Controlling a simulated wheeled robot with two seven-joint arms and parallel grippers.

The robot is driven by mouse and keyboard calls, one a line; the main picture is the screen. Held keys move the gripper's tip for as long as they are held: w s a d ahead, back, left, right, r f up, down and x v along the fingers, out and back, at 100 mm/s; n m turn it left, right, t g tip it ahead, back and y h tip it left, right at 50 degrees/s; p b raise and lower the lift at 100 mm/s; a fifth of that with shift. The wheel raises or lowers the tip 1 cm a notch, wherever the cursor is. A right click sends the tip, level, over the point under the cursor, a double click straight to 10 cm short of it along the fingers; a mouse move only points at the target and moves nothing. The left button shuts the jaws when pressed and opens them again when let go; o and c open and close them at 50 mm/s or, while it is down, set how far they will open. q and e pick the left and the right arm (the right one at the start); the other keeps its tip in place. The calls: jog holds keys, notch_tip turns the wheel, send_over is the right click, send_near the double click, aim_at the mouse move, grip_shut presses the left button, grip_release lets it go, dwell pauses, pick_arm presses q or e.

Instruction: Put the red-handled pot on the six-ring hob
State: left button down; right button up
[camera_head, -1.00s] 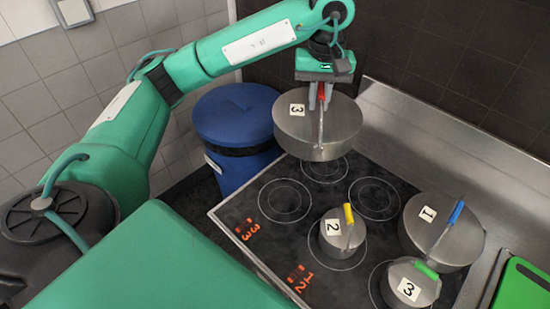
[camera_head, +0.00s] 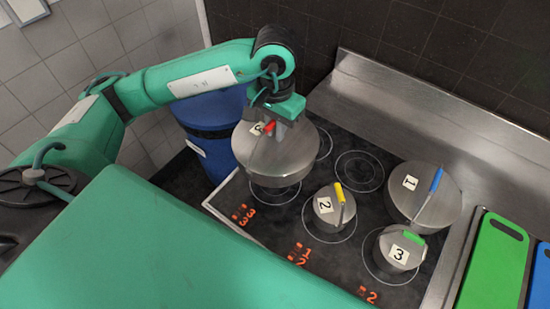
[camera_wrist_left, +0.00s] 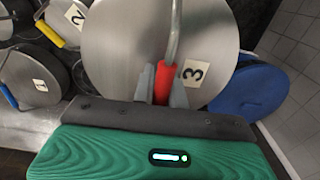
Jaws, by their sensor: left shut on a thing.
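The red-handled pot (camera_head: 278,155) is a wide grey metal pot with a lid-like top and a label 3. My left gripper (camera_head: 277,125) is shut on its red handle, and the wrist view shows the fingers on both sides of the red grip (camera_wrist_left: 164,84). The pot (camera_wrist_left: 125,45) is over the far-left part of the six-ring hob (camera_head: 325,243), covering part of its rings. Whether its base touches the hob cannot be told. My right gripper is not in view.
A yellow-handled pot (camera_head: 328,207) labelled 2, a blue-handled pot (camera_head: 425,205) labelled 1 and a green-handled pot (camera_head: 393,252) labelled 3 stand on the hob. A ring (camera_head: 359,171) behind is bare. A blue bin (camera_head: 212,118) stands left; a green board (camera_head: 494,265) lies right.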

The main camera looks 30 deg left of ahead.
pick_arm(q)
notch_tip(320, 180, down, 9)
jog(key=p, duration=0.2)
jog(key=shift+f+p, duration=0.1)
jog(key=shift+p, duration=0.25)
notch_tip(320, 180, down, 4)
jog(key=shift+r+p, duration=0.1)
jog(key=shift+p, duration=0.6)
jog(key=shift+f+b, duration=0.2)
jog(key=shift+b, duration=0.1)
jog(key=c, duration=1.4)
grip_release()
jog(key=shift+r, duration=0.1)
